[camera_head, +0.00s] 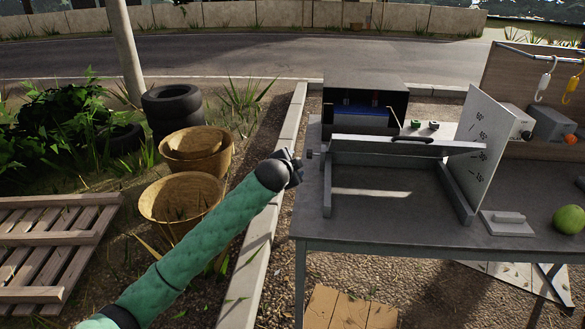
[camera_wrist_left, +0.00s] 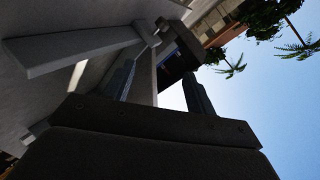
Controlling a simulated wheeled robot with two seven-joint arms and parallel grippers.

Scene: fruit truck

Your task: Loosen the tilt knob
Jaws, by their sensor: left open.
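The tilt frame (camera_head: 386,150) stands on the grey table, with a crossbar, side rails and an upright scale plate (camera_head: 478,150) at its right. A small tilt knob (camera_head: 312,154) sticks out at the left end of the crossbar. My left gripper (camera_head: 296,167) is just left of the knob, at the table's left edge; its fingers are small and partly hidden there. In the left wrist view my left gripper (camera_wrist_left: 160,84) has its two fingers apart, with the frame's end piece (camera_wrist_left: 147,32) beyond them. I see nothing clearly held. My right gripper is out of view.
A dark open box (camera_head: 364,103) stands behind the frame. A green fruit (camera_head: 568,219) and a small flat block (camera_head: 507,223) lie at the right. Two baskets (camera_head: 180,197) stand on the ground left of my arm. The table's front (camera_head: 400,235) is clear.

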